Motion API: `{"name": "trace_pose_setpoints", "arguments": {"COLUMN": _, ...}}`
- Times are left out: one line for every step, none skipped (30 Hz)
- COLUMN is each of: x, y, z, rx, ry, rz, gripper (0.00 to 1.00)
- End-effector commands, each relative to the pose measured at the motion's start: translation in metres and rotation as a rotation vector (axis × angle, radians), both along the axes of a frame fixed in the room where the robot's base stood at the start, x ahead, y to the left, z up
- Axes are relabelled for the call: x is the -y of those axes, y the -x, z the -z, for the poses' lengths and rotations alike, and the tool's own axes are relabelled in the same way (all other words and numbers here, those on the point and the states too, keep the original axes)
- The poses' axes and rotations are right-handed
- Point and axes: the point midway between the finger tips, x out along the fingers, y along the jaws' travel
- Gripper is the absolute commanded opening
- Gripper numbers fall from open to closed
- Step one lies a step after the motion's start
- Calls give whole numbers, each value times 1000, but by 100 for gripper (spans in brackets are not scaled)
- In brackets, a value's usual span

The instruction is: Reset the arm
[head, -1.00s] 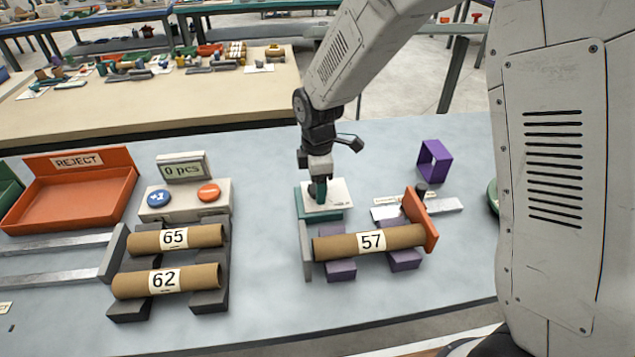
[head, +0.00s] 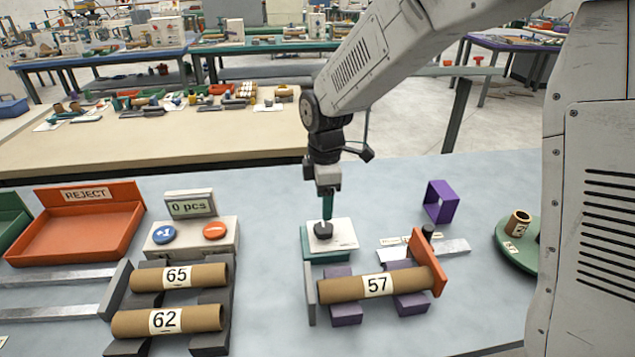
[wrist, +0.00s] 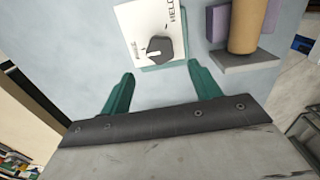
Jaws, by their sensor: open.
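My gripper (head: 327,207) hangs pointing down above a white card with a black knob (head: 323,231) on a teal base (head: 320,256). In the wrist view my gripper (wrist: 158,88) has its two teal fingers spread wide with nothing between them. The white card (wrist: 135,22) and its black knob (wrist: 158,48) lie beyond the fingertips, apart from them. The card's lettering in the wrist view reads partly "HELD".
Tube 57 (head: 345,287) lies on purple supports in front of the card. Tubes 65 (head: 205,275) and 62 (head: 205,320) lie on a dark rack. A counter box (head: 160,250) shows "0 pcs". The reject tray (head: 75,240), purple frame (head: 440,202) and green disc (head: 508,255) stand around.

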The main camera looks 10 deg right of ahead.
Motion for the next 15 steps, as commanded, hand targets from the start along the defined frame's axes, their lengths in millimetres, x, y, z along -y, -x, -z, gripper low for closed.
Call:
{"name": "trace_pose_setpoints", "arguments": {"x": 0, "y": 0, "z": 0, "rx": 0, "ry": 0, "rz": 1, "gripper": 62}}
{"name": "trace_pose_setpoints", "arguments": {"x": 0, "y": 0, "z": 0, "rx": 0, "ry": 0, "rz": 3, "gripper": 62}}
{"name": "trace_pose_setpoints", "arguments": {"x": 0, "y": 0, "z": 0, "rx": 0, "ry": 0, "rz": 13, "gripper": 62}}
{"name": "trace_pose_setpoints", "arguments": {"x": 0, "y": 0, "z": 0, "rx": -2, "ry": 1, "rz": 27, "gripper": 62}}
{"name": "trace_pose_setpoints", "arguments": {"x": 0, "y": 1, "z": 0, "rx": -5, "ry": 2, "rz": 45, "gripper": 62}}
{"name": "trace_pose_setpoints", "arguments": {"x": 1, "y": 2, "z": 0, "rx": -11, "ry": 4, "rz": 78, "gripper": 62}}
{"name": "trace_pose_setpoints", "arguments": {"x": 2, "y": 4, "z": 1, "rx": -20, "ry": 8, "rz": 109, "gripper": 62}}
{"name": "trace_pose_setpoints", "arguments": {"x": 3, "y": 8, "z": 2, "rx": -32, "ry": 14, "rz": 144, "gripper": 62}}
{"name": "trace_pose_setpoints", "arguments": {"x": 6, "y": 15, "z": 6, "rx": -54, "ry": 26, "rz": 197, "gripper": 62}}
{"name": "trace_pose_setpoints", "arguments": {"x": 8, "y": 22, "z": 8, "rx": -70, "ry": 36, "rz": 240, "gripper": 62}}
{"name": "trace_pose_setpoints", "arguments": {"x": 11, "y": 30, "z": 7, "rx": -83, "ry": 45, "rz": 286, "gripper": 62}}
{"name": "trace_pose_setpoints", "arguments": {"x": 16, "y": 40, "z": 3, "rx": -97, "ry": 57, "rz": 354, "gripper": 62}}
{"name": "trace_pose_setpoints", "arguments": {"x": 21, "y": 48, "z": -2, "rx": -104, "ry": 64, "rz": 407, "gripper": 62}}
{"name": "trace_pose_setpoints", "arguments": {"x": 27, "y": 56, "z": -7, "rx": -111, "ry": 71, "rz": 463, "gripper": 62}}
{"name": "trace_pose_setpoints", "arguments": {"x": 34, "y": 66, "z": -14, "rx": -117, "ry": 79, "rz": 529, "gripper": 62}}
